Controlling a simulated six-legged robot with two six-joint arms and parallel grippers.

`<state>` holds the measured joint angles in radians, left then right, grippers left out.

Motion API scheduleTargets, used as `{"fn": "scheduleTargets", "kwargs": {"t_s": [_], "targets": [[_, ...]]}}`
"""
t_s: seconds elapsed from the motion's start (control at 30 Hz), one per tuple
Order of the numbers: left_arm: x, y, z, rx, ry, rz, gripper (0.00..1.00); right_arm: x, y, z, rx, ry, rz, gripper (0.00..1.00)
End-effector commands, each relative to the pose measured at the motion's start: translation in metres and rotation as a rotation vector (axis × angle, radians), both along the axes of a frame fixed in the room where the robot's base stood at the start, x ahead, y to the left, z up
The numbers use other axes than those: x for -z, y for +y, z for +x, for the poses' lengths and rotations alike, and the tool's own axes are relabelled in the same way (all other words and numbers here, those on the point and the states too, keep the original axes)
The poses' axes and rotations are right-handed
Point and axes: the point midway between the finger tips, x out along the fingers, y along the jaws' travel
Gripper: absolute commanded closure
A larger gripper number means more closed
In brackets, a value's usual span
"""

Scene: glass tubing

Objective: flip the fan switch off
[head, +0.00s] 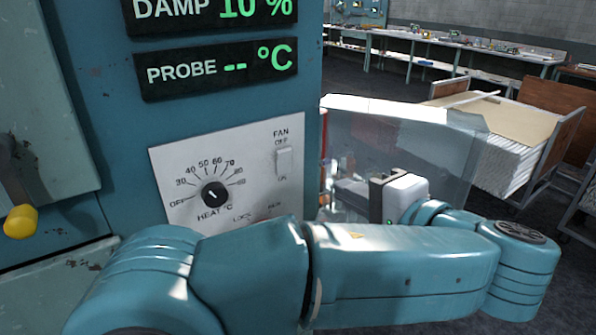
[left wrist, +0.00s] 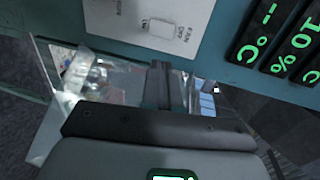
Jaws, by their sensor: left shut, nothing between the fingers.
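The fan switch (head: 284,161) is a small white rocker on the pale control plate of the blue cabinet, with OFF printed above it and ON below. I cannot tell which way it is tipped. It also shows in the left wrist view (left wrist: 161,28), at the top. My left gripper (head: 342,192) is to the right of the plate, near the cabinet's edge and apart from the switch. In the left wrist view its fingers (left wrist: 159,84) are together and empty, below the switch in the picture. My right gripper is out of view.
A heat dial (head: 215,194) sits left of the switch on the plate. Lit displays (head: 215,71) are above. A clear sheet-like panel (head: 400,135) stands beside my left gripper. A yellow knob (head: 20,221) is at far left. A cart with stacked sheets (head: 500,140) stands behind.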

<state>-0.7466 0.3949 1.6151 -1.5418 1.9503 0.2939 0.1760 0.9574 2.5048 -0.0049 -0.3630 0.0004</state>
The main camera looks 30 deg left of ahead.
Motion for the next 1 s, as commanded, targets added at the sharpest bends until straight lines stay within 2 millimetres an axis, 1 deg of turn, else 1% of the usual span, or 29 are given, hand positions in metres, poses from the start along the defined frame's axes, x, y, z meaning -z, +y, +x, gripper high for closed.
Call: {"fn": "scheduleTargets", "kwargs": {"t_s": [0.23,0.37,0.47,0.7,0.87,1.0], "targets": [[0.000,0.000,0.000,0.000,0.003,0.001,1.00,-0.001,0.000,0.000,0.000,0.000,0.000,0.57],[0.002,0.006,0.003,-0.001,0.005,0.002,1.00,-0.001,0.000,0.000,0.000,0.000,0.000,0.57],[0.004,0.019,0.008,-0.003,0.007,0.002,1.00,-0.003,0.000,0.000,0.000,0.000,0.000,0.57],[0.013,0.066,0.027,-0.006,0.007,0.002,1.00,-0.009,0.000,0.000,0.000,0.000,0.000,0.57],[0.020,0.095,0.039,-0.004,0.008,0.001,1.00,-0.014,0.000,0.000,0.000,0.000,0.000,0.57],[0.015,0.114,0.047,-0.003,0.006,0.001,1.00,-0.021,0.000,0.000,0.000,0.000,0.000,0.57]]}}
